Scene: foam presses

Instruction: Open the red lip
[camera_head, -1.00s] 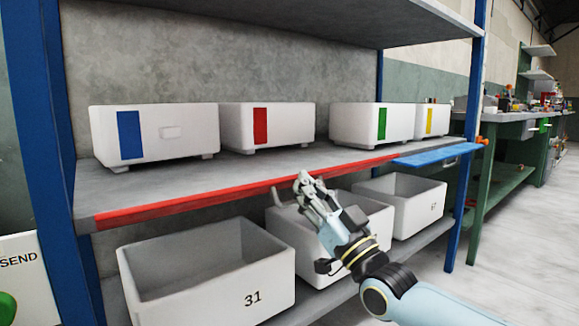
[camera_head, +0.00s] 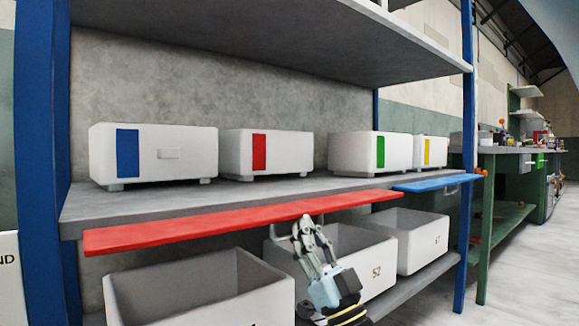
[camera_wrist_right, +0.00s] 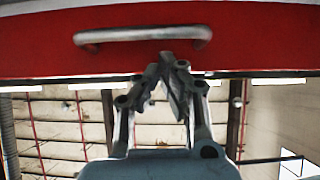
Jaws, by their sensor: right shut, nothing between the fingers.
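The red lip (camera_head: 240,220) is a long flat board along the front edge of the middle shelf. In the head view its broad face shows and it stands out from the shelf edge. My right gripper (camera_head: 307,224) is just below its front edge, pointing up, with shut, empty fingers. In the right wrist view the red lip (camera_wrist_right: 250,40) fills the top, with a grey bar handle (camera_wrist_right: 142,36) on it. The shut fingertips (camera_wrist_right: 168,62) are close to the handle's right part; I cannot tell whether they touch. My left gripper is not in view.
White boxes with blue (camera_head: 127,153), red (camera_head: 259,152), green (camera_head: 380,151) and yellow (camera_head: 427,152) labels stand on the shelf. Open white bins (camera_head: 345,262) stand below, close to my right gripper. A blue lip (camera_head: 435,182) stands out at the right.

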